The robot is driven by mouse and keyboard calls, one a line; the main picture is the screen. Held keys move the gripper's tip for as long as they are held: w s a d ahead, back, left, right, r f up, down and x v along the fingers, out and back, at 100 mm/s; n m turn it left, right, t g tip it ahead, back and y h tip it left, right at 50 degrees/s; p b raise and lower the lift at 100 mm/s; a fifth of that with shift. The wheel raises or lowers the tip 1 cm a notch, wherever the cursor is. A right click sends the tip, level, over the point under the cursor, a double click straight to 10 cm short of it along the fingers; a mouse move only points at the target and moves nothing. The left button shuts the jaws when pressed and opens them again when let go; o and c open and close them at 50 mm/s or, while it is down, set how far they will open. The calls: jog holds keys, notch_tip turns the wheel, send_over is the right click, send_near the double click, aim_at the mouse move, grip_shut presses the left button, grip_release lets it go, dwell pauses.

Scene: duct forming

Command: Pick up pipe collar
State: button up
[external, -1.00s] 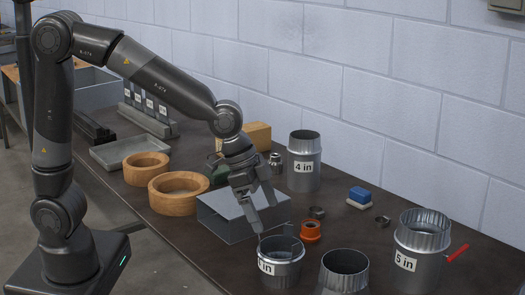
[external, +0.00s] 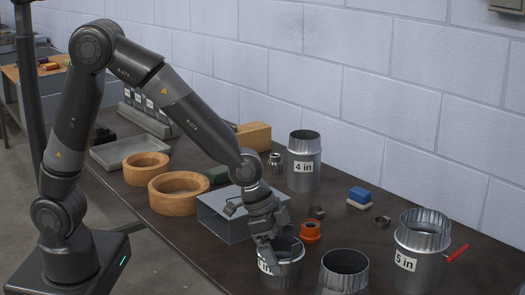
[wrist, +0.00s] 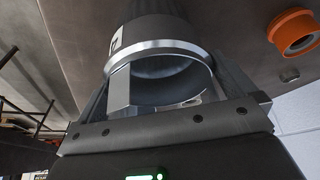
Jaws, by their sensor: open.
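A short grey metal pipe collar (external: 285,272) with a white label, partly hidden, stands open end up near the front of the bench in the external view. My gripper (external: 268,243) is down at its rim on the left side and covers part of the rim and label. In the wrist view the round mouth of the collar (wrist: 165,48) lies between the two fingers of my gripper (wrist: 165,98). The fingers are apart. I cannot tell whether either finger touches the wall.
An orange fitting (external: 310,231) stands close behind the collar. A metal duct (external: 343,275) is just right of it, with a "5 in" duct (external: 420,240) farther right. A folded sheet-metal box (external: 222,217) is on the left. A "4 in" duct (external: 304,165) stands behind.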

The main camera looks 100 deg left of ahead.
jog(key=shift+f, duration=0.1)
jog(key=shift+c, duration=0.6)
jog(key=c, duration=0.6)
jog(key=shift+c, duration=0.2)
